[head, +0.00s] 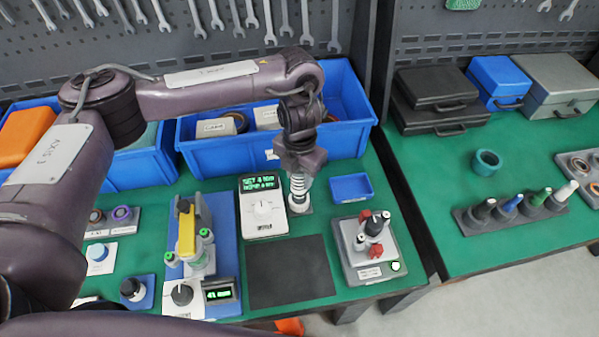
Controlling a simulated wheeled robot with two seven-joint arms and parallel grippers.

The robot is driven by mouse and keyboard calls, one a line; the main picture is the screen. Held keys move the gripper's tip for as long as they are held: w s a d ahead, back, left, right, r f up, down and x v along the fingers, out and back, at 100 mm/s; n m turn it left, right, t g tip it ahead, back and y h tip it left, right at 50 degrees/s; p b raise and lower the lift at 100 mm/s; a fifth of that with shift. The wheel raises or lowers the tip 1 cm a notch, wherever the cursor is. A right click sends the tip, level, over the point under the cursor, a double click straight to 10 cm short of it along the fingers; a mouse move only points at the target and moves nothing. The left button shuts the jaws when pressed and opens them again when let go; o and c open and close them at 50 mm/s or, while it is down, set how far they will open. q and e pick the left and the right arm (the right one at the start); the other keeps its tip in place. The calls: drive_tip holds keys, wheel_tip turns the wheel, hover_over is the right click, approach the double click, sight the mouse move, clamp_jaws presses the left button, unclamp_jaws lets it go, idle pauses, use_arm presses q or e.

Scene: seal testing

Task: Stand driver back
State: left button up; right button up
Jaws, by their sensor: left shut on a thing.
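My left gripper (300,163) points down over the green bench, just right of the grey meter with the green display. It is shut on the driver (298,188), whose pale, ringed lower part shows below the jaws, roughly upright. The upper part of the driver is hidden by the gripper. The lower end is at a small grey stand (305,210) on the bench; I cannot tell whether it is seated in it or just above it. My right gripper is not in view.
The meter (263,222) stands close on the left. A small blue tray (351,187) is close on the right, and a large blue bin (340,139) is behind. A black mat (289,273) lies clear in front. A grey fixture with red knobs (368,262) stands front right.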

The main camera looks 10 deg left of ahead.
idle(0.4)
use_arm(q)
drive_tip(key=o, duration=1.2)
drive_tip(key=shift+c, duration=0.2)
drive_tip(key=shift+f, duration=0.1)
wheel_tip(320, 180, up, 9)
drive_tip(key=p, duration=0.8)
drive_tip(key=shift+p, duration=0.3)
